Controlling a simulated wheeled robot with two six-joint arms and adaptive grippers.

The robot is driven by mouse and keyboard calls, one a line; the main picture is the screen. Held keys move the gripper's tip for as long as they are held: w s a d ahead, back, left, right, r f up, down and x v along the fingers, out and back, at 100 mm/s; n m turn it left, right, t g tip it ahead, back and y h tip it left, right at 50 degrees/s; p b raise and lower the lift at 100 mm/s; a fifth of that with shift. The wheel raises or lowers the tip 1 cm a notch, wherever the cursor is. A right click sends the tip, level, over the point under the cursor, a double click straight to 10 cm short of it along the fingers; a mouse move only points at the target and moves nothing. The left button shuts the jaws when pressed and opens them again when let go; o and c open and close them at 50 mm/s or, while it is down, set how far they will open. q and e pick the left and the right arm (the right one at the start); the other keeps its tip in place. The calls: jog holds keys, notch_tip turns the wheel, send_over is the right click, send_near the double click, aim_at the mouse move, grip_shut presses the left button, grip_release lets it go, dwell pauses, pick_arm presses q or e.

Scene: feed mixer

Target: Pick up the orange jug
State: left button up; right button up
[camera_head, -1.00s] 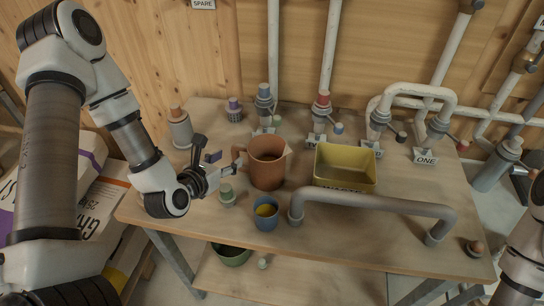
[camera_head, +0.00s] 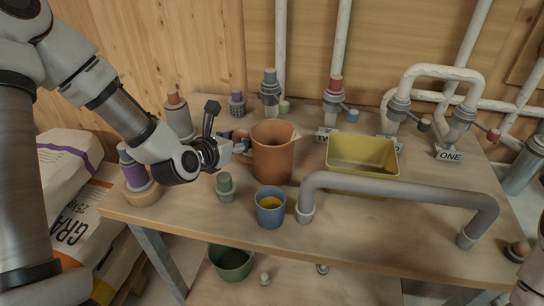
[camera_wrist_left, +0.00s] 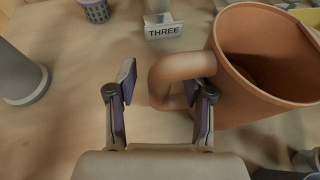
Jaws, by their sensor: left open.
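The orange jug (camera_head: 272,155) stands upright on the table, its handle facing left toward my left gripper. My left gripper (camera_head: 240,146) is open at the handle. In the left wrist view the jug (camera_wrist_left: 262,75) fills the right side, and the outer part of its handle (camera_wrist_left: 163,78) lies between the two fingers of the left gripper (camera_wrist_left: 160,92). The right finger overlaps the handle's loop; whether it touches cannot be told. My right gripper is not in view.
A grey pipe handle (camera_head: 400,192) crosses the front. Capped bottles and pipes stand behind.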

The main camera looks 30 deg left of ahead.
pick_arm(q)
jog(key=shift+s, duration=0.1)
grip_shut()
jog(key=shift+r, duration=0.1)
